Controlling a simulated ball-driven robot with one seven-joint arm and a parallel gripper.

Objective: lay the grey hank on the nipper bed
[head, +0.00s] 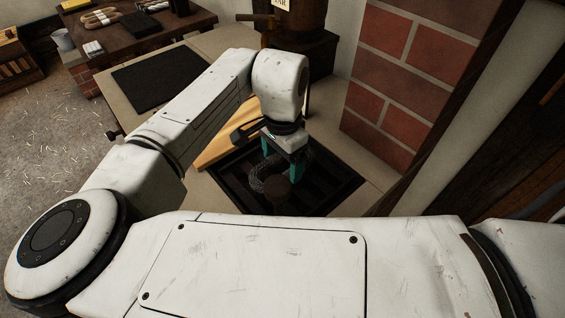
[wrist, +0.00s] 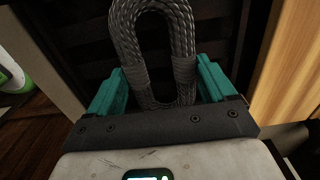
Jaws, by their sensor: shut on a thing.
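The grey hank (wrist: 150,30) is a looped, braided bundle with wrapped bands, seen close up in the wrist view. My gripper (wrist: 165,90) is shut on it, with a teal finger on each side. In the head view, my gripper (head: 283,162) hangs over a dark slatted recess (head: 340,187) in the pale bench top, with part of the hank (head: 260,178) below it. This recess may be the nipper bed; I cannot tell for sure. I cannot tell whether the hank touches the slats. My arm hides part of the recess.
A yellowish wooden board (head: 222,143) lies left of the recess. A black mat (head: 155,78) lies on the bench further left. A brick pillar (head: 395,75) rises at the right, and a wooden barrel (head: 300,22) stands behind.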

